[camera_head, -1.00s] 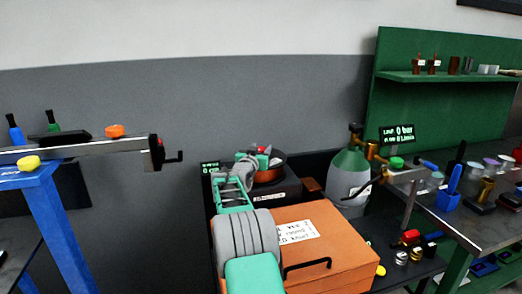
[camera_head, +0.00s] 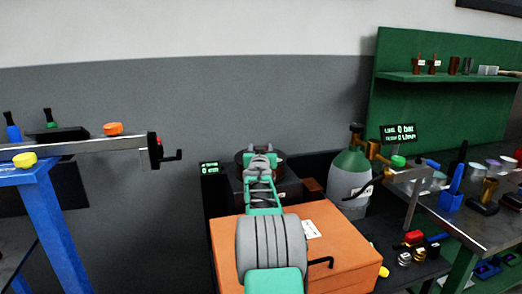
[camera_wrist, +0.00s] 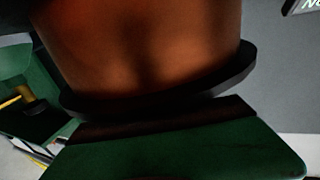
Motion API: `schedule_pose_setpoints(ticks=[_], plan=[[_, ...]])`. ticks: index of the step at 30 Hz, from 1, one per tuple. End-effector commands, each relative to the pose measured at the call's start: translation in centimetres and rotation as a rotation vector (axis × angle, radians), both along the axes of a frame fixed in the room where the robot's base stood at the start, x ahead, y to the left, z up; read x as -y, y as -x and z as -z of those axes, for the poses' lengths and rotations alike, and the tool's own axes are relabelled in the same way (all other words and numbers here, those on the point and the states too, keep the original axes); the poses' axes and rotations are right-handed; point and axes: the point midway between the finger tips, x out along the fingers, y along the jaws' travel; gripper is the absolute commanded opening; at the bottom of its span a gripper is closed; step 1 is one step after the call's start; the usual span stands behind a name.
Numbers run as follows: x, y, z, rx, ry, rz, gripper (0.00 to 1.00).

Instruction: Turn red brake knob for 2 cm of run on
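A copper-brown reel (camera_head: 276,157) with a dark rim sits on a black unit (camera_head: 289,188) behind the orange box. The red brake knob is not visible in the current views; my arm covers part of the reel. My gripper (camera_head: 259,150) is at the reel in the head view, and I cannot make out its fingertips or any contact. In the wrist view the brown reel side (camera_wrist: 150,45) and its dark flange (camera_wrist: 160,95) fill the picture close up. A small display (camera_head: 209,168) left of the reel seems to read 0 cm.
The orange box (camera_head: 345,250) with a black handle stands under my arm. A green-topped gas cylinder (camera_head: 350,180) with brass fittings stands right of the reel. A red-capped part (camera_head: 413,237) and small brass parts lie on the dark bench. A blue-legged stand (camera_head: 58,220) is at left.

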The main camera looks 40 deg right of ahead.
Motion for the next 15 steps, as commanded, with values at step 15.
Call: schedule_pose_setpoints(ticks=[15], plan=[[-0.44, 0.37, 0.00, 0.001, 0.001, 0.000, 0.68]])
